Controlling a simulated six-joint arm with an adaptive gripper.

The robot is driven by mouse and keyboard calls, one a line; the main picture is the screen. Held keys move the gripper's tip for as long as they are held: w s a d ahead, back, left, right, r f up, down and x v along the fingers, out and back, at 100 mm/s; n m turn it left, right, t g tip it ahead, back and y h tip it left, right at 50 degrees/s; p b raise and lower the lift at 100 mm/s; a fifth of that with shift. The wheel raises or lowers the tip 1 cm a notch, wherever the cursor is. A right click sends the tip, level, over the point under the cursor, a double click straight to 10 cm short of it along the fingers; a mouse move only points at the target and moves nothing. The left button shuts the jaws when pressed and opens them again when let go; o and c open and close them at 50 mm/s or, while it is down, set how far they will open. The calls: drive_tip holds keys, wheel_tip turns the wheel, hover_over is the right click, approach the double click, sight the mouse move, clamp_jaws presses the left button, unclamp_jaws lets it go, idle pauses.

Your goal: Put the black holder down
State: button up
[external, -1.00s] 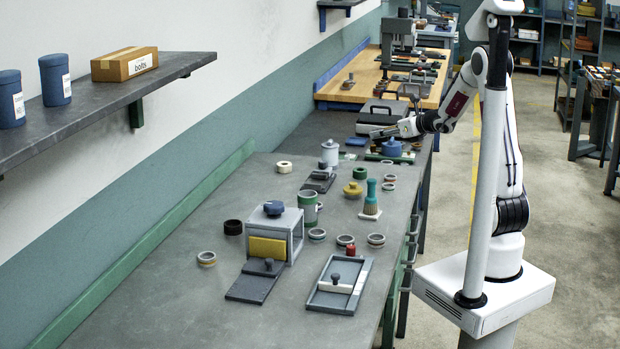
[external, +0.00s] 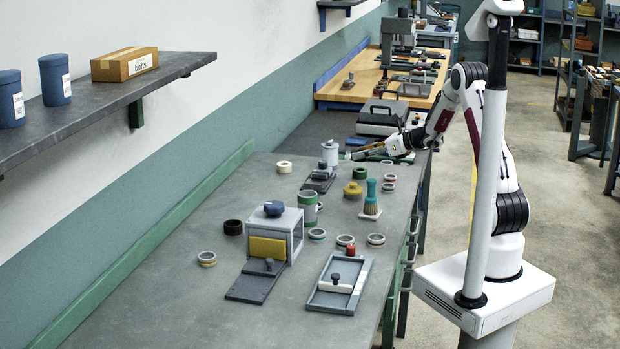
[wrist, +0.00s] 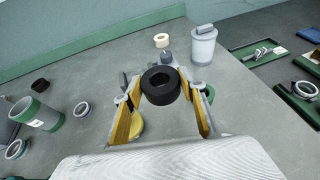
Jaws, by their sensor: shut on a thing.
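The black holder (wrist: 160,84) is a thick dark ring with a hollow centre, seen in the wrist view between my fingertips. My gripper (wrist: 163,90) is shut on it, with a yellow-padded finger on each side. In the external view my gripper (external: 358,155) is over the far part of the grey bench, right of the white lidded jar (external: 330,153). The held holder cannot be made out clearly there. How high it is above the bench is hard to tell.
Near my gripper stand a green ring (external: 360,173), a yellow knobbed piece (external: 353,190), a dark fixture (external: 318,180) and a cream ring (external: 284,167). A green-banded cup (external: 308,207) and a brush (external: 371,198) are nearer. The bench's left side is mostly clear.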

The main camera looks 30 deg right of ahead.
drive_tip(key=shift+w+a, duration=0.1)
idle(0.5)
drive_tip(key=shift+f, duration=3.05)
drive_tip(key=shift+f, duration=1.9)
drive_tip(key=shift+f, duration=0.15)
drive_tip(key=o, duration=1.1)
drive_tip(key=shift+r, duration=0.2)
